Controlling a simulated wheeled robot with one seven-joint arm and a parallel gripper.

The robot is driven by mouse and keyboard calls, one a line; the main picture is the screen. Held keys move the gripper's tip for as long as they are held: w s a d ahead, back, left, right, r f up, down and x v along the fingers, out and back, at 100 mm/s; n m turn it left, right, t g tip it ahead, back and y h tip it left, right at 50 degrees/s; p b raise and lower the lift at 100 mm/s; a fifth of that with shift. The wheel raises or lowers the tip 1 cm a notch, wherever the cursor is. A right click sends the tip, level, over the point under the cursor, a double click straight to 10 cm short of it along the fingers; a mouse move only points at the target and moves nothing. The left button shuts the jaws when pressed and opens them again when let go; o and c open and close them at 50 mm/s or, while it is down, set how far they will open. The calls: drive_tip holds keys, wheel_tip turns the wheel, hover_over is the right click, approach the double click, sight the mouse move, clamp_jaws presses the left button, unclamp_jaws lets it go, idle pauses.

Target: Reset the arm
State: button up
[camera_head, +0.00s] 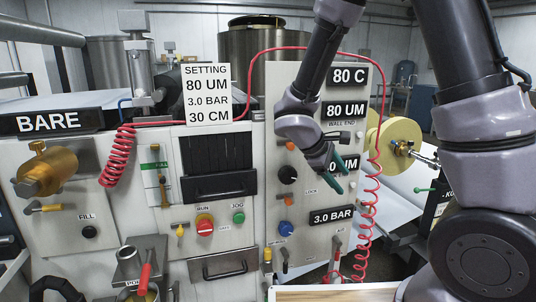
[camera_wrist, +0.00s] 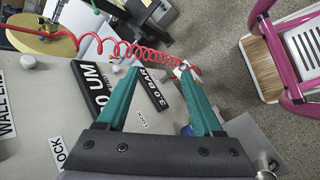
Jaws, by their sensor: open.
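My gripper (camera_head: 343,175) is in front of the right control panel (camera_head: 280,75) in the head view, beside the lower "UM" label. In the wrist view its two green fingers (camera_wrist: 160,85) are apart, with nothing held between them. Beyond the fingers lie a black "UM" plate (camera_wrist: 93,84), the "3.0 BAR" plate (camera_wrist: 153,90) and a coiled red hose (camera_wrist: 125,48). My arm comes in from the upper right of the head view and hides part of the panel.
The red hose (camera_head: 375,200) hangs along the panel's right edge. A yellow roll (camera_head: 400,140) is to its right. Knobs and a RUN switch (camera_head: 204,224) stick out from the machine front. A pink-framed chair or stool (camera_wrist: 285,80) stands on the floor in the wrist view.

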drive_tip(key=s+d+r+m+t+y, duration=0.2)
drive_tip(key=s+r+m+y, duration=0.2)
drive_tip(key=r, duration=0.7)
drive_tip(key=s+d+r+m+t+y, duration=0.2)
drive_tip(key=s+r+m+y, duration=0.3)
drive_tip(key=s+r+m, duration=0.3)
wheel_tip(320, 180, up, 4)
drive_tip(key=d+m, duration=0.1)
drive_tip(key=m, duration=0.2)
drive_tip(key=shift+d+y, duration=0.15)
drive_tip(key=shift+y, duration=0.15)
drive_tip(key=shift+f, duration=0.15)
